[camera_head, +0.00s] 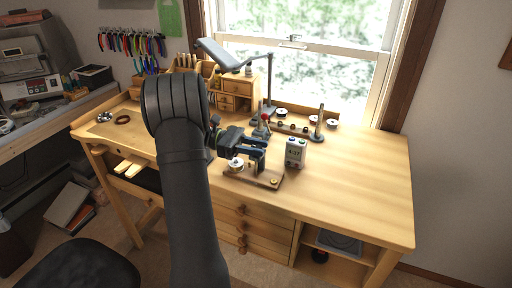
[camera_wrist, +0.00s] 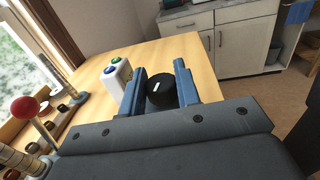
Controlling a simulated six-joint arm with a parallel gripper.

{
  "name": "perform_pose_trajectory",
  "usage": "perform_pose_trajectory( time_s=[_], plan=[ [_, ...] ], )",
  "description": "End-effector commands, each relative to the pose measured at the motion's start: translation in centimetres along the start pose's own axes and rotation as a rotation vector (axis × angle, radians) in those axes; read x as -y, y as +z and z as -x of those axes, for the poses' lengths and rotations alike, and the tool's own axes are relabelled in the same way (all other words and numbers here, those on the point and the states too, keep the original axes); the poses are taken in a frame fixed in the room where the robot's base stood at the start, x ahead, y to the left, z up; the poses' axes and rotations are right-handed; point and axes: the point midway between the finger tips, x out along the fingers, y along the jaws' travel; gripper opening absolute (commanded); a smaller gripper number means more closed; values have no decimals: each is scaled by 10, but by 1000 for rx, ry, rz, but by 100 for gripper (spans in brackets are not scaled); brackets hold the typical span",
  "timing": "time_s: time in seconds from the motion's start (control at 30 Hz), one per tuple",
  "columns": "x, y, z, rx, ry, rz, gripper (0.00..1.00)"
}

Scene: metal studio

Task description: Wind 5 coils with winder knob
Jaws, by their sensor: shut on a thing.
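The winder stands on a small wooden base (camera_head: 268,181) near the front middle of the bench, with a pale spool (camera_head: 235,163) at its left side. My gripper (camera_head: 258,152) is over the winder and covers much of it. In the wrist view the two blue fingers of my gripper (camera_wrist: 160,82) stand either side of a round black knob (camera_wrist: 161,92) with a white mark on its face. The gripper is shut on this knob. The knob is hidden in the head view. A white counter box (camera_head: 295,153) with a small display stands just right of the winder.
A red-topped lever (camera_head: 265,117) and a rail with several spools (camera_head: 292,127) are behind the winder. A lamp (camera_head: 228,54) arches over the back. A brown ring (camera_head: 123,119) lies at the left. The bench's right side (camera_head: 365,180) is clear.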

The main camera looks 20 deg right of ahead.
Motion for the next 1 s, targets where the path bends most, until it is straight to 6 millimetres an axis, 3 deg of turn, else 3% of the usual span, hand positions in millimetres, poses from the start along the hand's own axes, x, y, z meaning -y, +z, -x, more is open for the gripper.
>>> perform_pose_trajectory(
  time_s=[0.07,0.1,0.2,0.57,1.0],
  plan=[
    [0,0,0,1,1,0,7],
    [0,0,0,1,1,0,38],
    [0,0,0,0,1,0,52],
    [1,0,0,0,25,0,52],
    [2,1,-1,0,420,1,52]
  ],
)
